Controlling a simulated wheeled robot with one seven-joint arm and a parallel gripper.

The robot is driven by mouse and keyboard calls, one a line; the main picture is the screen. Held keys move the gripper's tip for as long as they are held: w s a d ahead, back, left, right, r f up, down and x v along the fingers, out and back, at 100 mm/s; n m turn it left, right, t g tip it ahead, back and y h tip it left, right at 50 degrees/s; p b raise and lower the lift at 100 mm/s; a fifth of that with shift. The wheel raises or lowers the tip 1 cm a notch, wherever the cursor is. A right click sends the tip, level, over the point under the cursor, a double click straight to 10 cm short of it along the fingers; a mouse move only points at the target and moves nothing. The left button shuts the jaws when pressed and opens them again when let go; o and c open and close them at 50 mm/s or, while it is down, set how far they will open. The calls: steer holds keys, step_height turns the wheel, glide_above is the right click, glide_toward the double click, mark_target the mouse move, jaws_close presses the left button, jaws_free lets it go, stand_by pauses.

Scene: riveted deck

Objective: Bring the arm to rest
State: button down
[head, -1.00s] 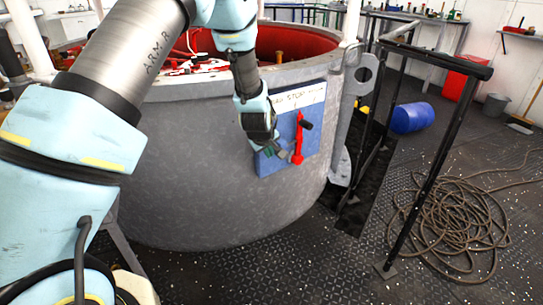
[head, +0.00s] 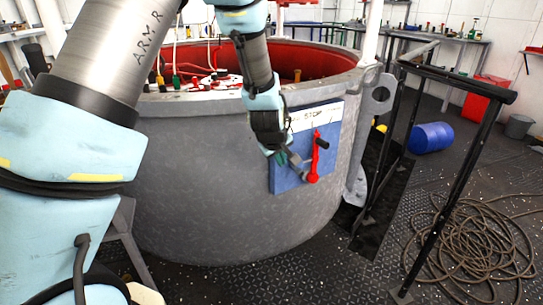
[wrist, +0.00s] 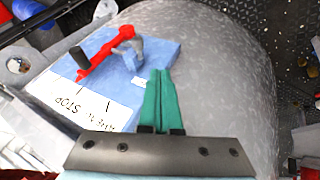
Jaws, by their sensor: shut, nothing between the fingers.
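My gripper (head: 284,160) is beside the left part of a blue panel (head: 283,178) on the side of a grey round tank. A red lever (head: 315,160) with a black handle stands upright on the panel, to the right of my gripper. In the wrist view my green fingers (wrist: 160,98) are together and empty. They lie over the edge of the panel (wrist: 150,82), apart from the red lever (wrist: 103,54). A grey fitting (wrist: 130,50) sits at the lever's pivot. Whether the fingers touch the panel cannot be told.
The grey tank (head: 210,190) has a red inside and cables on top. A black railing (head: 440,190) stands to its right. A coiled rope (head: 470,240) and a blue barrel (head: 431,137) lie on the deck beyond. Open deck shows in front of the tank.

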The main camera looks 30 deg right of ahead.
steer(key=w+a+r+g+y, duration=0.1)
steer(key=a+r, duration=0.1)
steer(key=a, duration=0.8)
steer(key=w+a+r+y, duration=0.1)
steer(key=a+r, duration=0.2)
steer(key=a, duration=0.7)
steer(key=s+a+r+m+g+y, duration=0.1)
steer(key=s+a, duration=0.4)
steer(key=a, duration=0.4)
steer(key=s+a+r+m+g+y, duration=0.15)
steer(key=s+a, duration=0.35)
steer(key=a, duration=0.5)
step_height(320, 180, up, 17)
steer(key=p, duration=1.6)
steer(key=shift+a+f+n, duration=0.2)
steer(key=shift+n, duration=0.15)
